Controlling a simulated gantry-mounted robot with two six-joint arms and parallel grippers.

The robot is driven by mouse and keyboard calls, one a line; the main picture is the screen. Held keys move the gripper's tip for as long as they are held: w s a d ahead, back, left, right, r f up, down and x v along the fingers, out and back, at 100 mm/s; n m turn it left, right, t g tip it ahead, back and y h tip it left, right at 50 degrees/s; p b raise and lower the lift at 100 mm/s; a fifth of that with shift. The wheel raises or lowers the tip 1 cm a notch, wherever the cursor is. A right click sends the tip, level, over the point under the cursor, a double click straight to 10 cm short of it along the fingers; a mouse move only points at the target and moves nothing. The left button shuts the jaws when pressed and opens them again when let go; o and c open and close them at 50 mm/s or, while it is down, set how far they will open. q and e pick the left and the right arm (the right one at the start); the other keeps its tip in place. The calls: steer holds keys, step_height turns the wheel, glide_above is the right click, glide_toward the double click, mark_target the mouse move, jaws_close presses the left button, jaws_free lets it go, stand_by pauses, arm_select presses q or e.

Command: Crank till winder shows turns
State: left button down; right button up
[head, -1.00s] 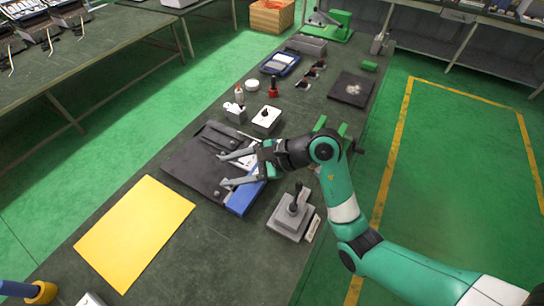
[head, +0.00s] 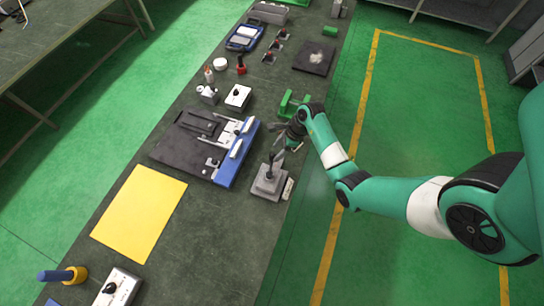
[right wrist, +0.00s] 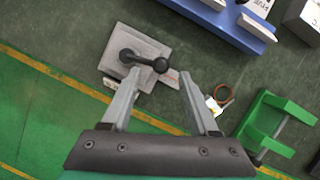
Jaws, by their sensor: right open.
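The winder (head: 269,186) is a squat grey block on the bench with a dark crank handle standing on its top. In the right wrist view the winder (right wrist: 125,42) shows from above, its black crank arm ending in a round knob (right wrist: 161,65). My right gripper (head: 281,149) is open above the winder. In the right wrist view its fingertips (right wrist: 159,74) lie on either side of the knob, but whether they are down at its height I cannot tell. A pale plate (head: 288,188) sits at the winder's right side; no reading on it is legible. My left gripper is not in view.
A green bracket (head: 290,103) stands behind the winder. A copper-coloured ring (right wrist: 223,92) lies beside my right finger.

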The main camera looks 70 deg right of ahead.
mark_target(272, 156)
steer(key=b+x, duration=0.1)
steer(key=x, duration=0.4)
steer(key=shift+w+f, duration=0.15)
steer(key=shift+f, duration=0.1)
jaws_close()
steer(key=shift+r, duration=0.1)
stand_by(1.0)
